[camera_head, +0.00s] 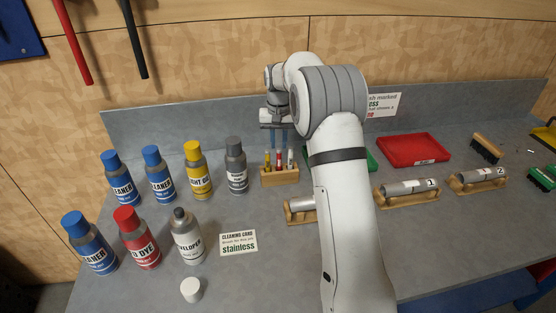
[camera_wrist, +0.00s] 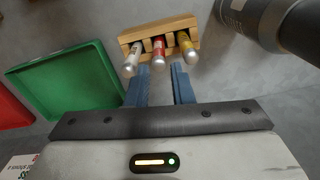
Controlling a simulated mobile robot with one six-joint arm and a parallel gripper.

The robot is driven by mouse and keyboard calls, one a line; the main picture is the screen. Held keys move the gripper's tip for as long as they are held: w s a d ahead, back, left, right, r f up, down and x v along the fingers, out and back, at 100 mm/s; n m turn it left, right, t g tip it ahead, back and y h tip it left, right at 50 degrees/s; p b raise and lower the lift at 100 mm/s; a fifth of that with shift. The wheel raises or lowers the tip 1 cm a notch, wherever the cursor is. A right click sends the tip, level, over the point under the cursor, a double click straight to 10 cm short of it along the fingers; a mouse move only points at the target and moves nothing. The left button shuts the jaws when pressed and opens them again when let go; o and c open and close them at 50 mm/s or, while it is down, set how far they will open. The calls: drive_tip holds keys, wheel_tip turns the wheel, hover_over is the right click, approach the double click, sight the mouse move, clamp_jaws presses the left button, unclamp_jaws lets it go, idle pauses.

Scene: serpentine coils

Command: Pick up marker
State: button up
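Three markers stand in a wooden block (camera_head: 280,178), which also shows in the wrist view (camera_wrist: 152,32). They are a yellow marker (camera_head: 267,163), a red marker (camera_head: 279,160) and a white marker (camera_head: 290,158). In the wrist view, the white marker (camera_wrist: 133,58) is left, the red marker (camera_wrist: 158,50) in the middle and the yellow marker (camera_wrist: 186,46) right. My gripper (camera_head: 279,148) points down above the block. In the wrist view, its blue fingers (camera_wrist: 161,70) are apart with nothing between them. The fingertips lie close to the red marker in the picture; their exact height above it is unclear.
A grey spray can (camera_head: 236,165) stands just left of the block, with several more bottles and cans further left. A green tray (camera_wrist: 68,85) and a red tray (camera_head: 413,149) lie to the block's other side. A wooden cradle (camera_head: 300,208) is in front, partly behind my arm.

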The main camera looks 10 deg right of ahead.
sight(279, 149)
wheel_tip(279, 149, down, 6)
drive_tip(key=shift+s+d+r+p, duration=0.1)
drive_tip(key=shift+r+p, duration=0.15)
drive_tip(key=shift+p, duration=0.6)
clamp_jaws()
